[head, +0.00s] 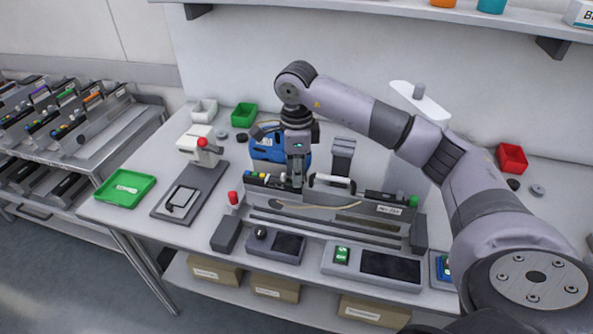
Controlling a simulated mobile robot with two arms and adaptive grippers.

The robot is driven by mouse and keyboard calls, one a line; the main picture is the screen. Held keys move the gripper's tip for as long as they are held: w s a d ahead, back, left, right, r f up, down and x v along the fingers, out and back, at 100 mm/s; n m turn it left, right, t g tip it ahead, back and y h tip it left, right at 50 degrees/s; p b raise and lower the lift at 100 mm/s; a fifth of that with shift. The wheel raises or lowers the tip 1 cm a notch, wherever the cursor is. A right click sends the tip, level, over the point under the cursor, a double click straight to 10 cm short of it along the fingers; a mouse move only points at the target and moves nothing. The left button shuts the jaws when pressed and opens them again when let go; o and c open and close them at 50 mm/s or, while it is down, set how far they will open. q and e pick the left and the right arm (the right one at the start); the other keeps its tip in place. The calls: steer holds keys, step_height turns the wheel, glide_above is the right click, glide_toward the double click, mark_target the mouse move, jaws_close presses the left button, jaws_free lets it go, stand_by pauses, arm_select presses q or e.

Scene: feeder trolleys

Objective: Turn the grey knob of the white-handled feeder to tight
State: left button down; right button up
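The white-handled feeder (386,211) is a long grey unit standing in a holder on the bench. Its white handle (322,178) sits on its top edge. Small coloured parts show at its left end, and a green piece at its right end. My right gripper (297,184) points straight down over the feeder's top edge, just left of the white handle. Its fingertips are small and dark here, so I cannot tell whether they are open or shut. I cannot make out the grey knob; the gripper may hide it. My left gripper is not in view.
A blue object (266,148) and a grey stand (343,155) are close behind the feeder. A red-topped post (233,199) stands at its left end. A green tray (125,187) lies at the bench's left. A trolley (100,143) with more feeders stands further left.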

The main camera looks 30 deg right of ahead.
jaws_close()
steer(key=shift+m, duration=0.4)
steer(key=m+b, duration=0.1)
steer(key=m, duration=0.2)
steer(key=shift+m, duration=0.4)
steer(key=shift+m+b, duration=0.4)
steer(key=shift+m, duration=1.9)
steer(key=shift+o, duration=2)
jaws_free()
